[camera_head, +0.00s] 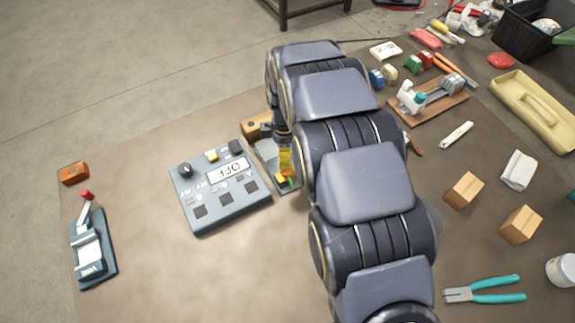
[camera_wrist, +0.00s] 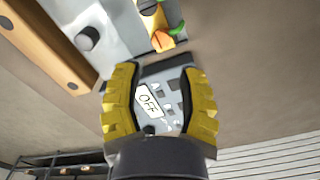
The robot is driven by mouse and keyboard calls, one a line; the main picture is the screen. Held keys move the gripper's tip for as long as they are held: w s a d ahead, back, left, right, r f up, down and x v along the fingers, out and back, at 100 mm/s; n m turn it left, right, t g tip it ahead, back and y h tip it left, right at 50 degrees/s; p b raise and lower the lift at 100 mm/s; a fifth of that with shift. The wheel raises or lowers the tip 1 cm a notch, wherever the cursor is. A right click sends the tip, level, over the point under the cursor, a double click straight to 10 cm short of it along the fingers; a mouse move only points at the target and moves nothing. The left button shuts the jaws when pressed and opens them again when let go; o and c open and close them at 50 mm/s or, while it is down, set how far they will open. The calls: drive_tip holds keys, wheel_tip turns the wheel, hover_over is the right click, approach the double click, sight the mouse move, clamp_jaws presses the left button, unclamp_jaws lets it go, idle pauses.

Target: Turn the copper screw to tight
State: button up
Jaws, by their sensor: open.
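My gripper (camera_wrist: 160,75) has yellow ribbed fingers, spread apart with nothing held between them. In the head view it shows as a yellow part (camera_head: 285,160) beside my arm, just above a small grey plate (camera_head: 268,152). The wrist view shows this plate (camera_wrist: 110,18) with a dark grey round knob (camera_wrist: 87,38) on it. Beside it are a yellow block, an orange part (camera_wrist: 162,40) and a green part (camera_wrist: 178,28), beyond the fingertips. I cannot tell which part is the copper screw; none is clearly a screw. My arm hides part of this area.
A grey meter box (camera_head: 220,190) reading OFF lies left of the plate. A wooden block (camera_head: 257,125) borders the plate. A lever device (camera_head: 92,248) stands far left. Cardboard boxes (camera_head: 463,190) and teal pliers (camera_head: 485,290) lie right of my arm. The front left mat is clear.

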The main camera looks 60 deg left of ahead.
sight(286, 172)
wheel_tip(286, 172, down, 7)
drive_tip(key=shift+d+f, duration=0.1)
drive_tip(key=shift+f, duration=0.05)
clamp_jaws()
